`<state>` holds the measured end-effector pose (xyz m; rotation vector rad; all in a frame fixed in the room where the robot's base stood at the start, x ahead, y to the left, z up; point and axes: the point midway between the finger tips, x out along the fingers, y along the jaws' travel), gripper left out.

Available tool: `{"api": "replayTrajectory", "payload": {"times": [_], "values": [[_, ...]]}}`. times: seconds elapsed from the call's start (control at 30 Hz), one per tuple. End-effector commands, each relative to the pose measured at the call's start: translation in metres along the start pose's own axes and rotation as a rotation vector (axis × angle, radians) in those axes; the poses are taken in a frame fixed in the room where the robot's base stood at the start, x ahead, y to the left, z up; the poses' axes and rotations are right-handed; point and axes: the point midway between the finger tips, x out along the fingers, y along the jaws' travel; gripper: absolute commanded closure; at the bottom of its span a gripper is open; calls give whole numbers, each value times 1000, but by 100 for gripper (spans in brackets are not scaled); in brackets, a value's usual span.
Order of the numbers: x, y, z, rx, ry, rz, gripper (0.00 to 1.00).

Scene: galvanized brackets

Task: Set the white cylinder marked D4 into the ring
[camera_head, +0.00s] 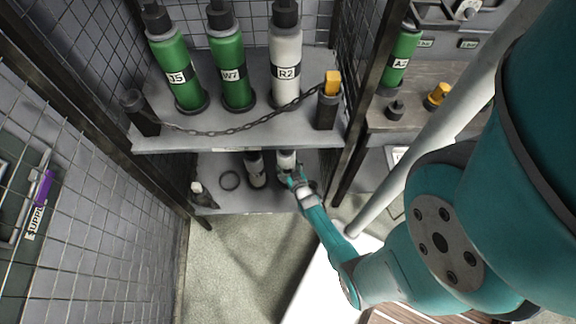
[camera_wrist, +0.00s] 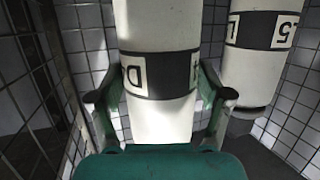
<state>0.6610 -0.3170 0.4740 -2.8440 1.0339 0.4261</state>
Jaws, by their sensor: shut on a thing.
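The white cylinder marked D4 (camera_wrist: 160,115) stands between the fingers of my gripper (camera_wrist: 161,98) in the wrist view. My gripper is shut on it, around its lower part near the black band. Its foot is hidden behind the green palm, so I cannot tell whether it touches the shelf. In the head view the white cylinder (camera_head: 286,160) shows under the upper shelf, with my gripper (camera_head: 291,178) at it. An empty dark ring (camera_head: 230,171) lies on the lower shelf (camera_head: 240,201), to the left of my gripper.
Another white cylinder (camera_head: 256,172), marked L5 in the wrist view (camera_wrist: 262,60), stands close beside D4, between it and the ring. The upper shelf (camera_head: 200,138) overhangs with chained bottles. A dark object with a pale top (camera_head: 203,196) sits at the lower shelf's left. Mesh walls enclose both sides.

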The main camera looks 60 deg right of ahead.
Motion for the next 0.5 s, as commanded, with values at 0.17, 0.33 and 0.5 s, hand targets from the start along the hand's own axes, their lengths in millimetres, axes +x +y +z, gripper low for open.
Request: {"api": "replayTrajectory", "payload": {"times": [0.17,0.33,0.5], "values": [[3,0,-2,0,8,0,92],[4,0,3,0,8,0,92],[5,0,7,-1,7,0,92]]}}
